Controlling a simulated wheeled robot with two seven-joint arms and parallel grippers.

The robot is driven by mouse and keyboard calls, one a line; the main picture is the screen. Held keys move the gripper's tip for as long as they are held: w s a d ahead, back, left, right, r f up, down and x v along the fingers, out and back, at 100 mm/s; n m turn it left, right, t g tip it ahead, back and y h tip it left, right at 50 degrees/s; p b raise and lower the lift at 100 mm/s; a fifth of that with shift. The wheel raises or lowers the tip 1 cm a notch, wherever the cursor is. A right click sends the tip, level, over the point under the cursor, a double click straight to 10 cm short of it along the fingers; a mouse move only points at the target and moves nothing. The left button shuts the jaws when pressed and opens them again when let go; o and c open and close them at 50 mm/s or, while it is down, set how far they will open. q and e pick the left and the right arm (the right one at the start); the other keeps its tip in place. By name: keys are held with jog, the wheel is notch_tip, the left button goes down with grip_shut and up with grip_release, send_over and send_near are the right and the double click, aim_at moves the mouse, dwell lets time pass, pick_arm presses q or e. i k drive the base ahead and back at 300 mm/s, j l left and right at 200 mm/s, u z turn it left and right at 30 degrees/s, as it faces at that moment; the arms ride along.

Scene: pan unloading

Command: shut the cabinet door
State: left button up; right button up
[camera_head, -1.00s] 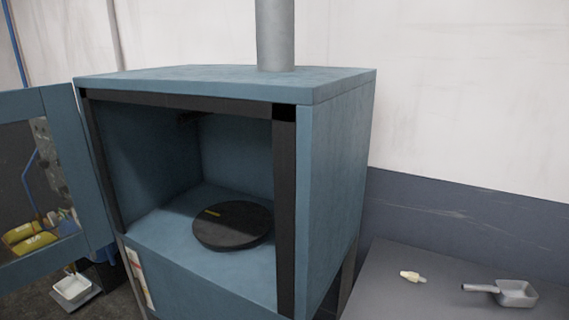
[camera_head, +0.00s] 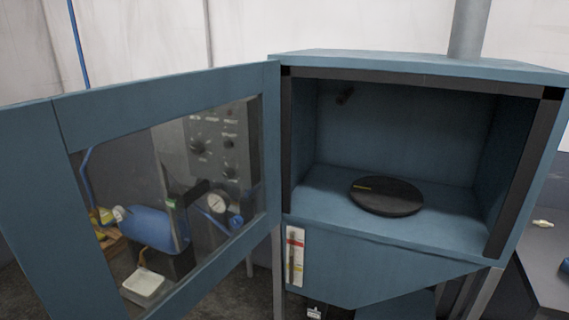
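The blue cabinet (camera_head: 390,258) stands in the middle and right of the head view with its front open. Its door (camera_head: 160,92), a blue frame with a large window, is swung wide open to the left from the cabinet's left front edge. A round dark disc (camera_head: 388,197) lies on the cabinet floor inside. Neither of my grippers shows in the view.
Through the door window a blue tank (camera_head: 153,229), a gauge, a control panel (camera_head: 218,145) and a white tray (camera_head: 143,283) show. A grey table (camera_head: 548,262) with a small pale item (camera_head: 543,224) stands at the right. A pipe (camera_head: 469,30) rises from the cabinet top.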

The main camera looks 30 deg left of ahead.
aim_at(45, 223)
jog(key=k+j, duration=0.1)
jog(key=j, duration=0.35)
jog(key=k+j+z, duration=0.1)
jog(key=j, duration=0.3)
jog(key=k+j, duration=0.15)
jog(key=j, duration=0.3)
jog(key=k+j+z, duration=0.1)
jog(key=j, duration=0.35)
jog(key=k+j, duration=0.15)
jog(key=j, duration=0.25)
jog(key=i+j, duration=0.55)
jog(key=j+z, duration=0.05)
jog(key=j, duration=0.05)
